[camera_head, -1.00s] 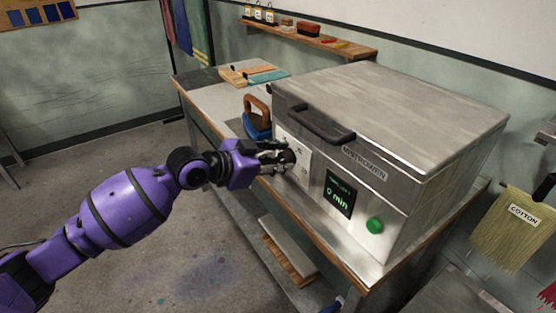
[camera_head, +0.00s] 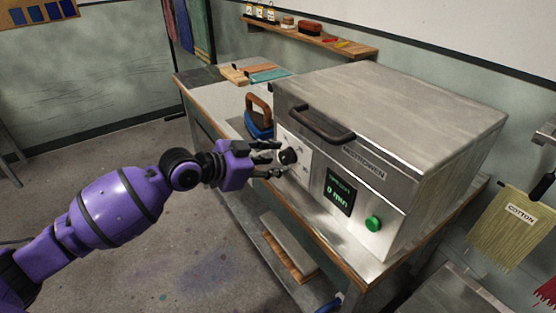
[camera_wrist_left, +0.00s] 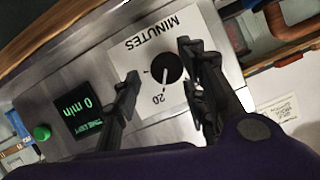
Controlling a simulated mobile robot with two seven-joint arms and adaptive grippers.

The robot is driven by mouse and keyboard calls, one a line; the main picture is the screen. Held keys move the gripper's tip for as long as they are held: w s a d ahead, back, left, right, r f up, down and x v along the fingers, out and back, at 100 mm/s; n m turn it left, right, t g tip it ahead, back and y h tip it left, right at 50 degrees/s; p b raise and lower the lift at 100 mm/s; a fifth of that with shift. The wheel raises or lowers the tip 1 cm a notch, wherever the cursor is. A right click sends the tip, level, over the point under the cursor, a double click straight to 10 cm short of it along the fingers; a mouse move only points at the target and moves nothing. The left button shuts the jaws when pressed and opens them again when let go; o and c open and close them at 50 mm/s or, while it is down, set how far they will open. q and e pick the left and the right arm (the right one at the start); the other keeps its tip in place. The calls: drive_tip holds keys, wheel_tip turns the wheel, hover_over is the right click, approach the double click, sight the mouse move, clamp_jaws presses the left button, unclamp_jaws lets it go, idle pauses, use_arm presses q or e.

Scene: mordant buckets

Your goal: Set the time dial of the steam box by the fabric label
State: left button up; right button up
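The steam box (camera_head: 400,110) is a large metal box on the workbench. Its dark round time dial (camera_head: 288,156) sits on a white plate on the front; in the left wrist view the dial (camera_wrist_left: 168,68) has a pale pointer mark roughly towards the printed "20". The display (camera_head: 340,193) reads 0 min. A yellowish fabric (camera_head: 505,235) at the right carries a label (camera_head: 522,214) reading "COTTON". My left gripper (camera_head: 268,160) is open just in front of the dial, its fingers on either side in the wrist view and apart from it. My right gripper is out of view.
A green button (camera_head: 373,224) is beside the display. The box's dark handle (camera_head: 320,127) juts out above the dial. A blue iron-like tool with a brown handle (camera_head: 258,105) stands left of the box. A wall shelf (camera_head: 310,36) is behind.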

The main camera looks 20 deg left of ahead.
use_arm(q)
drive_tip(key=p+v, duration=0.2)
drive_tip(key=v, duration=0.4)
drive_tip(key=shift+s+a+r, duration=0.15)
drive_tip(key=shift+a+r, duration=0.05)
drive_tip(key=shift+a, duration=0.1)
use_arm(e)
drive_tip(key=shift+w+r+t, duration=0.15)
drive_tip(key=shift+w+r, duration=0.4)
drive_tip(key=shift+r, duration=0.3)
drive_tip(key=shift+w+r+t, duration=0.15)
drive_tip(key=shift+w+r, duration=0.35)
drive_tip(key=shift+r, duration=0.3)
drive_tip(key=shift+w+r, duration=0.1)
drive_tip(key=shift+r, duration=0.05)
use_arm(q)
drive_tip(key=v, duration=1.2)
